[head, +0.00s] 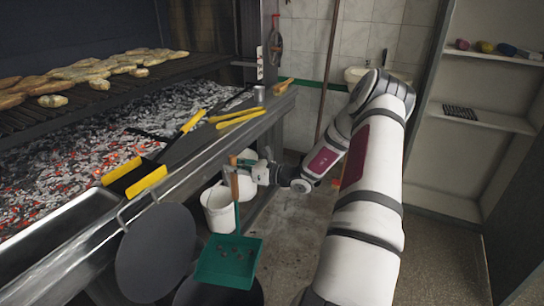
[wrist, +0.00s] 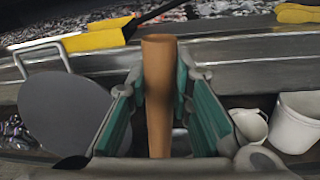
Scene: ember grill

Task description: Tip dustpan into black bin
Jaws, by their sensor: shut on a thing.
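A green dustpan (head: 229,262) hangs by its long handle below my gripper, with a few dark lumps in its pan. My gripper (head: 246,172) is shut on the brown upper end of the handle, which stands upright between the green-padded fingers (wrist: 160,115) in the wrist view. A dark bin (head: 196,292) shows under and beside the pan at the bottom of the head view, partly covered by it. A round dark lid or disc (head: 155,252) stands left of the pan. I cannot tell whether the pan touches the bin.
The grill with glowing coals (head: 75,140) and its metal front ledge (head: 190,165) lie to the left. Yellow-handled tools (head: 237,118) rest on the ledge. White buckets (head: 217,209) stand behind the dustpan. Floor (head: 290,225) is clear to the right of the pan.

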